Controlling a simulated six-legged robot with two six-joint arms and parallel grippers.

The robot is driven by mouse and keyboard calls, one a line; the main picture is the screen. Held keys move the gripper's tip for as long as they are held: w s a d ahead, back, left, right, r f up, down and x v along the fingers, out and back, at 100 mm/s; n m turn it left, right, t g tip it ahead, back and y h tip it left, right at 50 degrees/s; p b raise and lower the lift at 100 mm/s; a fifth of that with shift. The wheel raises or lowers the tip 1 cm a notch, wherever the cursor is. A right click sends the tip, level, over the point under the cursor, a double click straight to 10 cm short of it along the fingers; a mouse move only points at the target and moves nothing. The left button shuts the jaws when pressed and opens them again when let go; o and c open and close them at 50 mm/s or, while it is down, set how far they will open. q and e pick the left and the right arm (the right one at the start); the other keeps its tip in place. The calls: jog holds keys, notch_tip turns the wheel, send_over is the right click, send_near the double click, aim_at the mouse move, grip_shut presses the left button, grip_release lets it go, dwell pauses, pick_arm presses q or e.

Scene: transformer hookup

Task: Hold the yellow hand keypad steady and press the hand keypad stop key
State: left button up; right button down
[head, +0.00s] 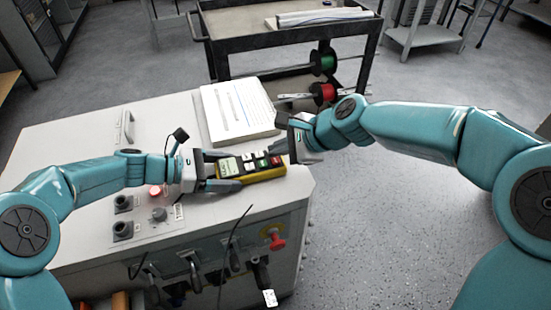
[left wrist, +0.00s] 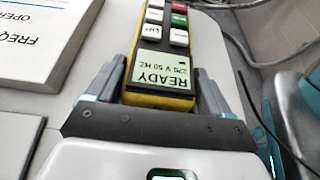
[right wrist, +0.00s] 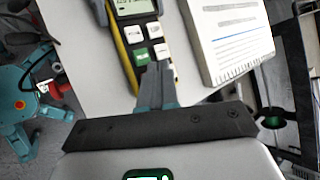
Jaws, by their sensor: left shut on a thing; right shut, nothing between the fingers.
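The yellow and black hand keypad (head: 252,171) lies at the console top's front right corner. Its lit display (left wrist: 163,66) reads READY. My left gripper (head: 213,169) is shut around the keypad's display end, a finger on each side; this grip also shows in the left wrist view (left wrist: 161,88). The keypad has white keys, a green key (right wrist: 142,56) and a red key (head: 276,161). My right gripper (head: 279,149) is shut and empty, its tips over the keypad's far end. In the right wrist view its fingers (right wrist: 157,72) hide part of the keys; contact cannot be told.
A thick white manual (head: 238,110) lies behind the keypad on the console (head: 75,140). A lit red lamp (head: 155,191) and dark knobs are left of it. A red emergency knob (head: 276,238) is on the front panel. A dark cart (head: 290,40) stands behind.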

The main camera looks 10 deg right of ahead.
aim_at(279, 162)
jog(key=shift+r, duration=2.5)
pick_arm(q)
jog(key=o, duration=1.3)
jog(key=shift+c, duration=0.2)
